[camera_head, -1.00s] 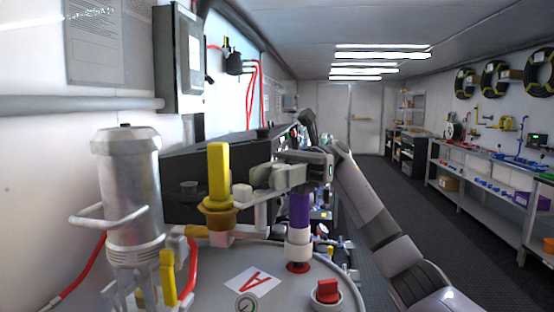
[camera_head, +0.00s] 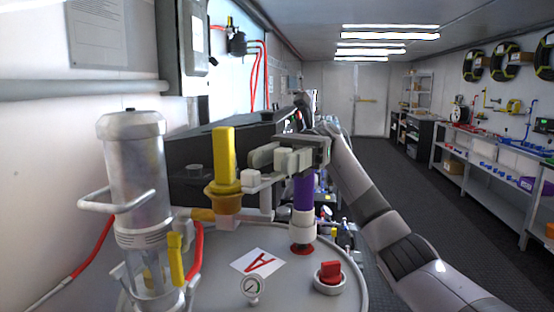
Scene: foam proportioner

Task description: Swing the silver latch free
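A silver metal canister (camera_head: 136,165) stands at the left, with a silver looped bar (camera_head: 112,200) around its front. This bar is the clearest latch-like silver part; I cannot confirm that it is the latch. My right gripper (camera_head: 264,158) points left, above the grey tank top and just right of the upright yellow handle (camera_head: 224,160). It is well apart from the silver bar. Its fingers overlap in this view, so their opening is unclear, and I see nothing held. A purple-and-white upright fitting (camera_head: 304,205) stands below it. My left gripper is out of view.
The round grey tank top (camera_head: 205,275) carries a gauge (camera_head: 252,288), a red knob (camera_head: 331,272) and a label marked A (camera_head: 259,262). A smaller yellow lever (camera_head: 176,260) and red hose (camera_head: 88,252) are by the canister. A wall box (camera_head: 180,45) hangs above. The aisle at right is clear.

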